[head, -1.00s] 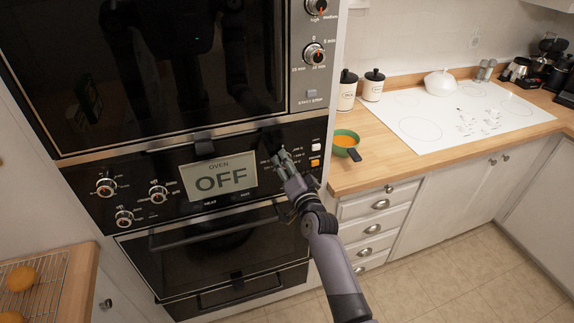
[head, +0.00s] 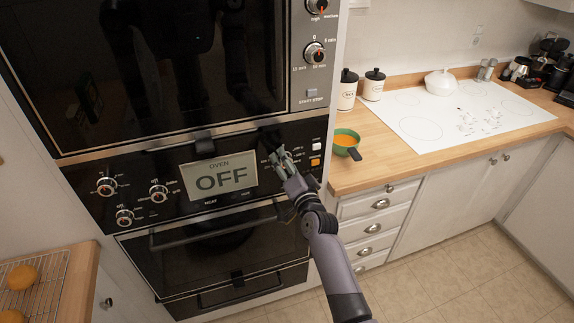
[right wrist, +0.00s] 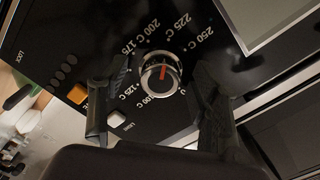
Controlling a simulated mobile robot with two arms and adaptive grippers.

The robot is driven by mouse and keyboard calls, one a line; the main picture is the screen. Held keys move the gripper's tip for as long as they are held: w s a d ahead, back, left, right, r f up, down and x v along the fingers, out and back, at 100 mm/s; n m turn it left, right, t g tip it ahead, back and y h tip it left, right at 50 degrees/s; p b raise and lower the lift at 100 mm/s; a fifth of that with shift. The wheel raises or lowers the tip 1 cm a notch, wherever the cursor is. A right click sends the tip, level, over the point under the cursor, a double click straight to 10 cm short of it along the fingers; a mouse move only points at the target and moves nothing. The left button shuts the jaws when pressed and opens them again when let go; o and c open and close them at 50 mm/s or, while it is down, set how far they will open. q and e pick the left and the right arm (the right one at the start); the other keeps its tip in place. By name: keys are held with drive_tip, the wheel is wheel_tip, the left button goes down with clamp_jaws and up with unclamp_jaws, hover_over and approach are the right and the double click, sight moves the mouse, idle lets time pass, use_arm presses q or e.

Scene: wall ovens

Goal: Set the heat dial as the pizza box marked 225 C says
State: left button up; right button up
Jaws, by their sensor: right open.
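The heat dial (right wrist: 160,73) is a round silver knob with a red pointer line, on a black panel marked from 100 C to 250 C. The 225 C mark is at the upper right of the dial in the right wrist view. I cannot tell which end of the red line points to a mark. My right gripper (head: 281,159) is open, its fingers on either side of the dial; contact is unclear. It also shows in the right wrist view (right wrist: 158,98). It hides the dial in the head view. The oven display (head: 220,178) reads OFF. No pizza box is in view.
Several other knobs (head: 158,192) sit left of the display. An orange button (head: 315,162) and a white button (head: 317,146) are right of the gripper. The oven handle (head: 215,232) runs below.

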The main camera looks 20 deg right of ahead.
drive_tip(key=s, duration=1.2)
drive_tip(key=shift+d, duration=0.25)
drive_tip(key=shift+c, duration=0.2)
